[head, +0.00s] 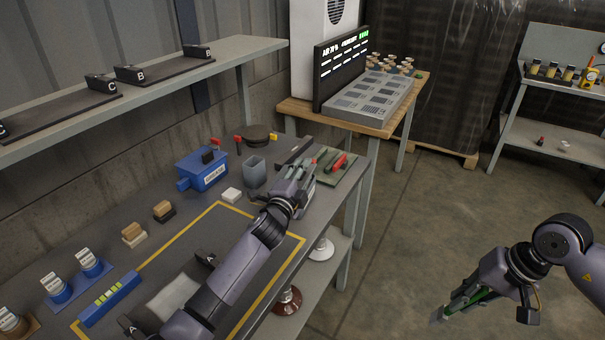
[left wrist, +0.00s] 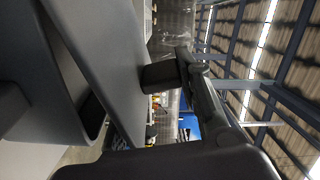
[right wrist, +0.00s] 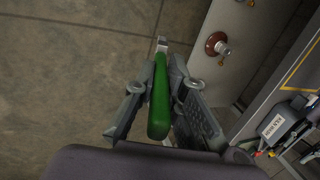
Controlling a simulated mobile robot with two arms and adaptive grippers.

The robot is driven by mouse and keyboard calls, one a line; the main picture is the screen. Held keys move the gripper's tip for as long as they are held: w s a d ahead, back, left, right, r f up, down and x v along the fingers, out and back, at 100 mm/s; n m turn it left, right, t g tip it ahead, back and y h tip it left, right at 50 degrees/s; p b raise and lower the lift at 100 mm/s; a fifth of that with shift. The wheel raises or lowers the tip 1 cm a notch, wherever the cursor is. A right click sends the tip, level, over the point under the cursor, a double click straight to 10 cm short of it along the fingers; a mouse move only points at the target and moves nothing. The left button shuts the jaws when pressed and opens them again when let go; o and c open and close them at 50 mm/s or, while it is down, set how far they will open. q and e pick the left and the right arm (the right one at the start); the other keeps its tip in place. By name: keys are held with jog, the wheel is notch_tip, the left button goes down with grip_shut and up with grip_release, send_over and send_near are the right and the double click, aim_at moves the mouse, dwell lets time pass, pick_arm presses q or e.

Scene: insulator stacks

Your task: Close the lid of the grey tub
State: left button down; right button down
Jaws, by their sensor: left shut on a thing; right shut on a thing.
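The grey tub (head: 309,196) stands near the right edge of the workbench in the head view, largely hidden behind my left gripper. A dark flat panel (head: 296,150), apparently its lid, stands raised behind it. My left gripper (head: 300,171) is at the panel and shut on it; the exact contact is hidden. In the left wrist view a broad grey plate (left wrist: 95,65) fills much of the left side, very close. My right gripper (head: 462,300) is away from the bench, over the floor. It is shut on a green-handled tool (right wrist: 160,98), whose metal tip points away.
A green mat (head: 350,172) with red- and green-handled tools lies right of the tub. A shelf (head: 150,85) runs above the bench at the back.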

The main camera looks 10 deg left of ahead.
pick_arm(q)
jog(key=c, duration=1.2)
grip_release()
jog(key=shift+c, duration=0.2)
jog(key=shift+r, duration=0.1)
